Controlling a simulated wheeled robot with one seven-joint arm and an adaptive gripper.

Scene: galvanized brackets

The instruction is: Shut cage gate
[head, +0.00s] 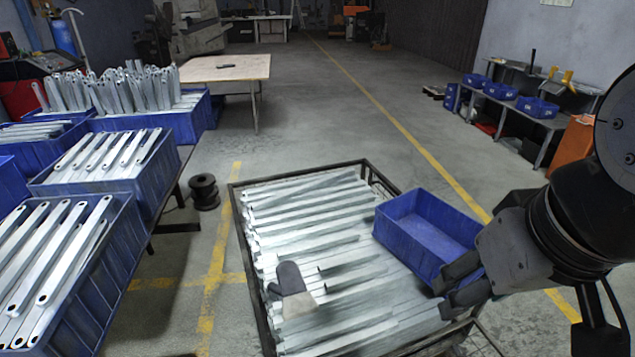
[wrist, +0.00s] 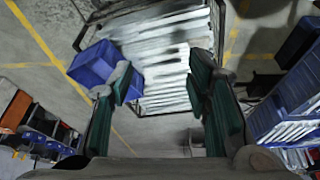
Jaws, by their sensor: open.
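The cage (head: 300,174) is a low dark metal frame in the lower middle of the head view, filled with rows of galvanized brackets (head: 310,218). Thin bars (head: 487,338) show at its near right corner; I cannot tell whether they are the gate or how it stands. My gripper (head: 458,284) is over the cage's right side, in front of the blue bin, with empty jaws. In the wrist view my gripper (wrist: 162,88) has its two fingers wide apart, with the brackets (wrist: 165,72) below and beyond them. My arm hides part of the cage's right side.
A blue bin (head: 405,248) sits at the cage's right side, also in the wrist view (wrist: 88,66). A grey glove-like item (head: 290,280) lies on the brackets. Blue crates (head: 105,275) of brackets stand left. A black spool (head: 204,192) is on the floor. The aisle behind is clear.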

